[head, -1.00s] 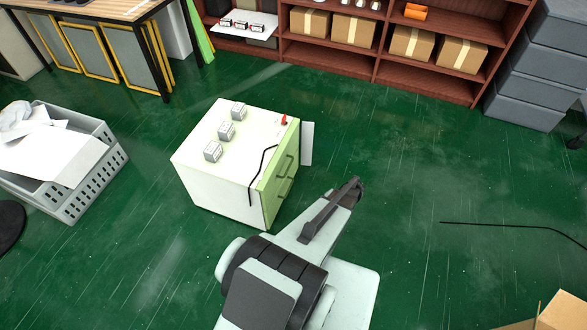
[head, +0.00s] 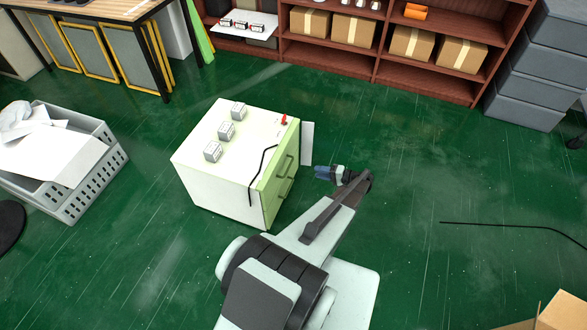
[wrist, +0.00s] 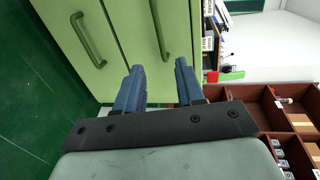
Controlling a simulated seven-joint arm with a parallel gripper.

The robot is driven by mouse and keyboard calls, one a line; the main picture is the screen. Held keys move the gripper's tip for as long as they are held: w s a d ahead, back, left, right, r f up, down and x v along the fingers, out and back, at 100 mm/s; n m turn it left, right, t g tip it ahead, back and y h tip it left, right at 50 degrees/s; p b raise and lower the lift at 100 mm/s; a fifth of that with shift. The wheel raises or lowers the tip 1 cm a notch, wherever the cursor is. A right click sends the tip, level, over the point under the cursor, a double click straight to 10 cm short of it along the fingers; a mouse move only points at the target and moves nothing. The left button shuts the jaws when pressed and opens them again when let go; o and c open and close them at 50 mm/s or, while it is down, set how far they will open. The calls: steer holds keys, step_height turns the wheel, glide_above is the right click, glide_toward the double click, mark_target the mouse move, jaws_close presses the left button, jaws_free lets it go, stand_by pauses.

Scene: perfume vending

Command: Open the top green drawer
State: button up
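A white cabinet (head: 215,180) with a light green front stands on the floor left of my gripper. The top green drawer (head: 291,145) has a bar handle (head: 284,166), with a second handle (head: 286,188) below. In the wrist view the front appears turned sideways. The top drawer (wrist: 178,60) is on the right with its handle (wrist: 159,30), and the lower drawer's handle (wrist: 88,40) is on the left. My gripper (head: 318,172) faces the front from the right. Its blue fingers (wrist: 160,78) are apart and empty. The top handle is ahead, in line with the gap between them.
Several small boxes (head: 213,152) and a red item (head: 284,119) sit on the cabinet top. A grey basket (head: 100,165) stands at left. A shelf (head: 340,60) and grey drawer units (head: 530,80) stand behind.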

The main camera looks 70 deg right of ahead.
steer(key=x, duration=1.4)
steer(key=shift+s, duration=0.1)
steer(key=shift+c, duration=0.2)
jaws_close()
